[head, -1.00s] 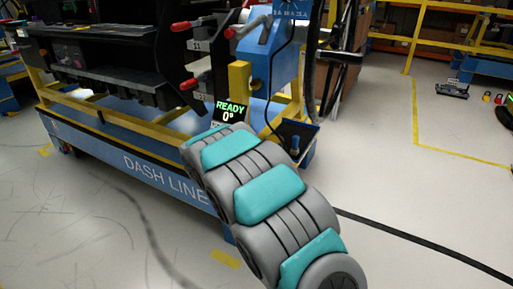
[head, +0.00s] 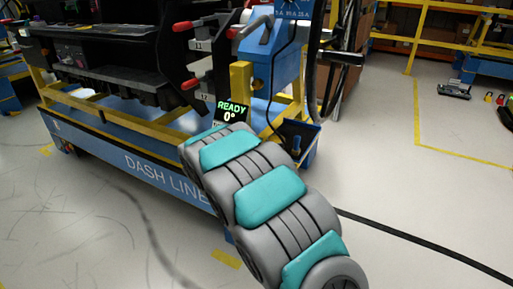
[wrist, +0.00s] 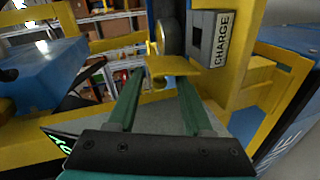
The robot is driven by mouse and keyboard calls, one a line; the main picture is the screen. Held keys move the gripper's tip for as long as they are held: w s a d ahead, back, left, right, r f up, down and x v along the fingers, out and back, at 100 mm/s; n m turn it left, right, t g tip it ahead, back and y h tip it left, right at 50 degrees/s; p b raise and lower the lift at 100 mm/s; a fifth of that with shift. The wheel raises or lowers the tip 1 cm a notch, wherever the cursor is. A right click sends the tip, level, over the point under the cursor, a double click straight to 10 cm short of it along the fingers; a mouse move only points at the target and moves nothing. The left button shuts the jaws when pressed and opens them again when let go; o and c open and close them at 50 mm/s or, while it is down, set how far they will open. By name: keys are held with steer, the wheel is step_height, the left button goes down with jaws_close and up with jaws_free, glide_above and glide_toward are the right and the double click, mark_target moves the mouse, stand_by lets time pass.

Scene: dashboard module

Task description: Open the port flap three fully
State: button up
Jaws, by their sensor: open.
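My gripper (wrist: 160,82) shows in the wrist view, its two green fingers apart with nothing held between them. A yellow plate (wrist: 172,66) with a notched edge appears just beyond the fingertips; I cannot tell if they touch. No flap marked three can be made out in either view. The dashboard module (head: 110,70) is dark and sits on the blue and yellow cart at the left of the head view. In the head view my arm hides my gripper. A display (head: 231,111) reading READY 0° shows just above my arm.
The blue cart (head: 135,165) marked DASH LINE fills the left. Red-tipped handles (head: 190,84) stick out at the module's right end. A grey box (wrist: 212,38) labelled CHARGE is on a yellow post in the wrist view. The floor at right is open, crossed by a black cable (head: 430,243).

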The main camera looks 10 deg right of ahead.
steer(key=v, duration=0.7)
